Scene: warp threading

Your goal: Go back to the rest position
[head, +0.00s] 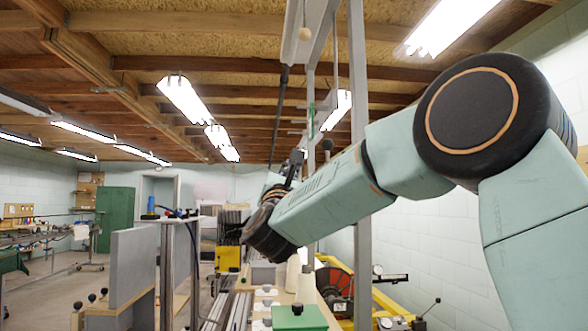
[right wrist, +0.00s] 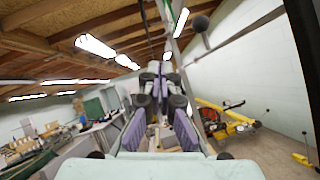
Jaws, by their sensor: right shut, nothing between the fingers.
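My right arm comes in from the right in the head view and reaches across the upper middle. My right gripper (head: 294,165) is at its far end, raised above the bench and partly hidden behind the wrist. In the right wrist view the right gripper (right wrist: 160,72) points away, its fingers shut together with nothing between them. My left gripper is not in view.
A grey upright post (head: 361,240) stands close behind my right arm. Below are a green block (head: 300,318) and a pale cone (head: 306,284) on a bench. Yellow machinery (head: 385,306) stands right; a grey partition (head: 133,262) stands left.

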